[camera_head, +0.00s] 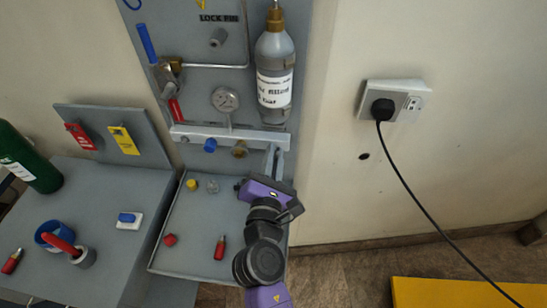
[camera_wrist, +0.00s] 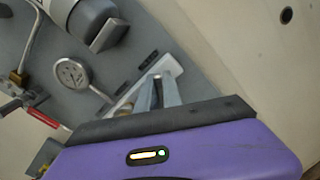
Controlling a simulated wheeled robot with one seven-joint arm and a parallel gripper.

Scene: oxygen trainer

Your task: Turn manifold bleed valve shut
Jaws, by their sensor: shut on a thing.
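The manifold (camera_head: 225,136) is a pale horizontal bar on the grey wall panel, below a gauge and a grey bottle. It also shows in the wrist view (camera_wrist: 124,100). My gripper (camera_head: 275,158) reaches up to the right end of this bar, with its two grey fingers close together. The fingertips (camera_wrist: 160,84) meet the bar's end in the wrist view. The gripper is shut on a small part there, which looks to be the bleed valve. The fingers hide the valve itself, so its turn angle cannot be seen.
A round gauge (camera_head: 226,99) and the bottle (camera_head: 274,75) sit just above the bar. A blue cap (camera_head: 210,146) and a brass fitting (camera_head: 240,149) hang below it. A grey tray (camera_head: 193,250) holds small parts. A wall socket (camera_head: 394,100) with a black cable is at right.

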